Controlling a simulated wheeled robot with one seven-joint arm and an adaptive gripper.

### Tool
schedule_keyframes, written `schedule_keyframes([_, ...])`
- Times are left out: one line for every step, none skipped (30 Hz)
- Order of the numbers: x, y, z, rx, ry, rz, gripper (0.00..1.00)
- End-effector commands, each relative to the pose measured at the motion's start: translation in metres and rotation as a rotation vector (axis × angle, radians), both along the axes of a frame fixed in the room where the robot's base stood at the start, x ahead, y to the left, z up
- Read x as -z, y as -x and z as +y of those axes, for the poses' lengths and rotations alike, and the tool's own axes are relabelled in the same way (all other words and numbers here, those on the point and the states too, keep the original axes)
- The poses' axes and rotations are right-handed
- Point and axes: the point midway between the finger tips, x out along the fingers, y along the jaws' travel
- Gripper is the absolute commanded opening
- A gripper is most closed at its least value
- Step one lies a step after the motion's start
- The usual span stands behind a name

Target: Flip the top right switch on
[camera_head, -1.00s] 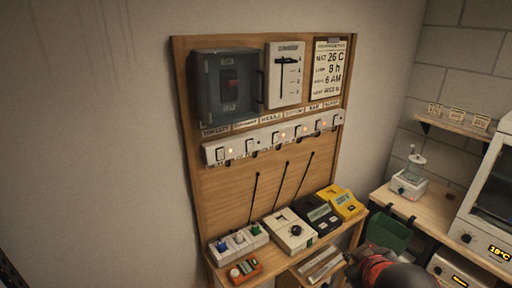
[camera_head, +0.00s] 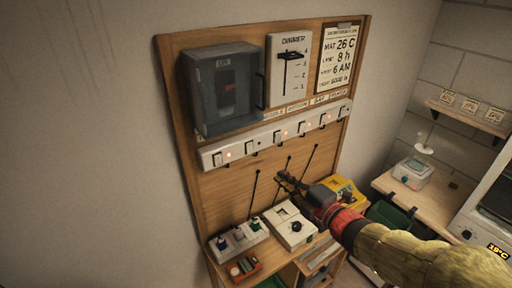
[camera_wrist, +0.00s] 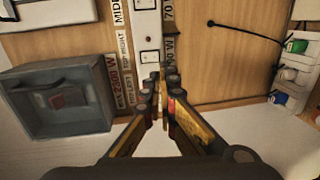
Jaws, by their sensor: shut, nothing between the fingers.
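The white switch strip (camera_head: 265,141) runs across the wooden board, with several rocker switches and some small orange lights. In the wrist view, a rocker switch (camera_wrist: 150,57) on the strip sits beside a label reading TOP RIGHT (camera_wrist: 125,50). Its on or off position is too small to tell. My gripper (camera_head: 281,178) is shut and empty, in front of the board and below the strip in the head view. In the wrist view, the fingertips (camera_wrist: 163,82) point at the strip close to that switch and hide part of the strip. Contact cannot be told.
A grey breaker box (camera_head: 224,88) juts out above the strip, beside a white dimmer panel (camera_head: 288,70) and a notice (camera_head: 338,57). Below, a shelf holds a socket block (camera_head: 239,238), a white device (camera_head: 290,229) and a yellow meter (camera_head: 346,193). Thin black cables hang between.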

Motion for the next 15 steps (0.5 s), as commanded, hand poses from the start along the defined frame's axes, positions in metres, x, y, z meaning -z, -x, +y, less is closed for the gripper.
schedule_keyframes([-0.0011, 0.0010, 0.0031, -0.017, 0.005, -0.011, 0.00])
schedule_keyframes([-0.0008, 0.0015, 0.0045, -0.024, 0.007, -0.015, 0.00])
schedule_keyframes([-0.0008, 0.0021, 0.0058, -0.031, 0.009, -0.019, 0.00])
schedule_keyframes([-0.0009, 0.0023, 0.0065, -0.034, 0.009, -0.022, 0.00])
schedule_keyframes([-0.0010, 0.0025, 0.0068, -0.036, 0.009, -0.023, 0.00])
schedule_keyframes([-0.0010, 0.0026, 0.0070, -0.037, 0.010, -0.025, 0.00])
schedule_keyframes([-0.0009, 0.0026, 0.0070, -0.037, 0.010, -0.025, 0.00])
schedule_keyframes([-0.0008, 0.0025, 0.0069, -0.036, 0.009, -0.024, 0.00])
schedule_keyframes([-0.0008, 0.0025, 0.0068, -0.036, 0.009, -0.023, 0.00])
schedule_keyframes([-0.0008, 0.0025, 0.0068, -0.036, 0.009, -0.023, 0.00])
schedule_keyframes([-0.0007, 0.0025, 0.0068, -0.036, 0.009, -0.023, 0.00])
schedule_keyframes([-0.0008, 0.0024, 0.0067, -0.035, 0.009, -0.023, 0.00])
schedule_keyframes([-0.0008, 0.0023, 0.0069, -0.035, 0.009, -0.023, 0.00])
schedule_keyframes([-0.0007, 0.0019, 0.0072, -0.035, 0.009, -0.023, 0.00])
schedule_keyframes([-0.0006, 0.0008, 0.0081, -0.036, 0.009, -0.022, 0.00])
